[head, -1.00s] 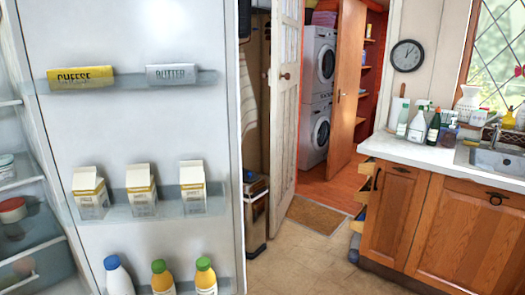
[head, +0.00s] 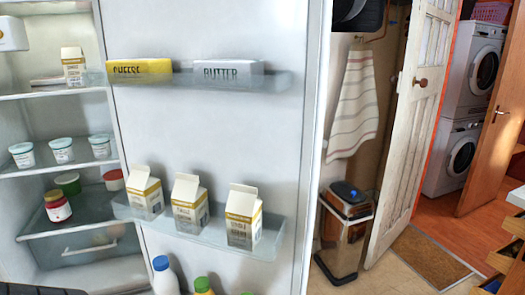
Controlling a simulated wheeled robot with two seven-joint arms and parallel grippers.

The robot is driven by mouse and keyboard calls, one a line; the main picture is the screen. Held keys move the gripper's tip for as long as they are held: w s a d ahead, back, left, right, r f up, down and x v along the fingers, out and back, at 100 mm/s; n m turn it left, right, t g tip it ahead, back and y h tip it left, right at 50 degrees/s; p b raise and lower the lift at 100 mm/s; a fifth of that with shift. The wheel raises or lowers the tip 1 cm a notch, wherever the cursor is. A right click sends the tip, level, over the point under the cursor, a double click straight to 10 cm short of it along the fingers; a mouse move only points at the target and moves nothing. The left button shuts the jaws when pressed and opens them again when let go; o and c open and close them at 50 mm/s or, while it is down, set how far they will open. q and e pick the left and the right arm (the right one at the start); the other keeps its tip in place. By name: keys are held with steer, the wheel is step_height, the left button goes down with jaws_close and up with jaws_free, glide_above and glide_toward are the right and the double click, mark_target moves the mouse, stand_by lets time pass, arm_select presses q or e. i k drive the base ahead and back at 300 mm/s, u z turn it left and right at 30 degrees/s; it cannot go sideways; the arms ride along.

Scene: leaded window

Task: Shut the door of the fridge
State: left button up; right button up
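The fridge door (head: 215,120) stands open in the head view, its inner side facing me. Its shelves hold a yellow cheese pack (head: 139,70), a butter pack (head: 228,73), three cartons (head: 190,203) and several bottles (head: 165,275) at the bottom edge. The fridge interior (head: 40,180) shows to the left, with white tubs, jars and a carton on its shelves. The door's free edge (head: 318,120) is to the right. A dark shape at the bottom left corner is too little shown to identify. Neither gripper can be made out.
Right of the door are a bin (head: 343,230), a hanging striped towel (head: 355,105) and an open white panelled door (head: 415,110). A doormat (head: 430,258) lies on the floor. Stacked washing machines (head: 465,100) stand beyond.

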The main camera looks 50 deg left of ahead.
mark_target(267, 137)
steer(key=i, duration=3)
steer(key=u, duration=4.3)
steer(key=i, duration=0.4)
steer(key=u, duration=0.1)
steer(key=k, duration=0.9)
steer(key=u, duration=1)
steer(key=i, duration=1)
steer(key=z, duration=1.2)
